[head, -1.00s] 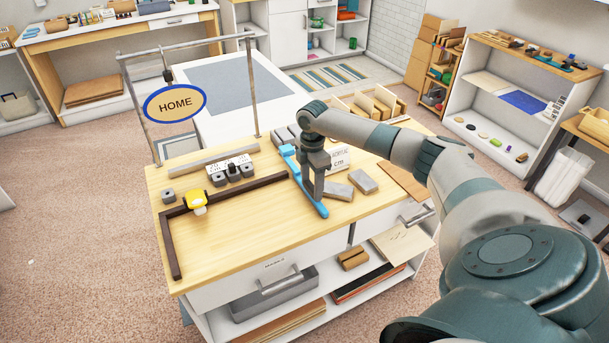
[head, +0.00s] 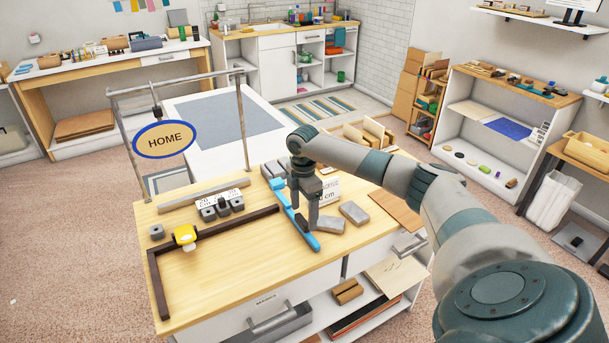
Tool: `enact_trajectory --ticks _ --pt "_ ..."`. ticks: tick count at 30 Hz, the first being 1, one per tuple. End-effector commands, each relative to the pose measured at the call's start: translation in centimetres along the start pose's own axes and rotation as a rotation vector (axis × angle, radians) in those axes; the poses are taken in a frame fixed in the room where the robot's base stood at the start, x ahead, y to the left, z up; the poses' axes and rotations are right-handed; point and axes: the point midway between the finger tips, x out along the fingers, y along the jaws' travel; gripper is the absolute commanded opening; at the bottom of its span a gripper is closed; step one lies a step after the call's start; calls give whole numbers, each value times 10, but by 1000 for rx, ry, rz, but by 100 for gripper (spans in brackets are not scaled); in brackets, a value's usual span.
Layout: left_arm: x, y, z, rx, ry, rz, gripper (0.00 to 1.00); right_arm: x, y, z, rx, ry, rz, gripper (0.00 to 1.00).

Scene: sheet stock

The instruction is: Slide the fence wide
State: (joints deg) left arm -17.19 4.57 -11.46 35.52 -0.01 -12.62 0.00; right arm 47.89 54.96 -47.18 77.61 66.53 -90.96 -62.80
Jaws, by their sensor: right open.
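A long light-blue bar, which I take to be the fence (head: 308,239), lies across the right half of the wooden worktop (head: 235,264). It runs from the back toward the front, beside the right end of a dark L-shaped rail (head: 232,225). A yellow block (head: 184,235) sits on that rail at the left. My right gripper (head: 304,217) points down over the blue bar, fingers apart, one on each side of it as far as I can see. The gripper hides part of the bar, so contact is unclear. My left gripper is out of view.
Grey blocks (head: 354,213) lie just right of the bar, near a white card (head: 330,190). More grey blocks (head: 222,208) stand behind the rail. A metal frame with a HOME sign (head: 164,140) rises at the back left. The worktop inside the L is clear.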

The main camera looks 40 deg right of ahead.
Motion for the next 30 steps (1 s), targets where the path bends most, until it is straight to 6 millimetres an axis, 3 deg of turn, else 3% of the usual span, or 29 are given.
enact_trajectory --ticks 18,24,30 --pt "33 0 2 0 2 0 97 -117 0 2 1 0 4 73" --pt "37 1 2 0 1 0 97 -141 0 2 1 0 2 73" --pt "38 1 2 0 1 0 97 -149 0 3 1 0 0 73"
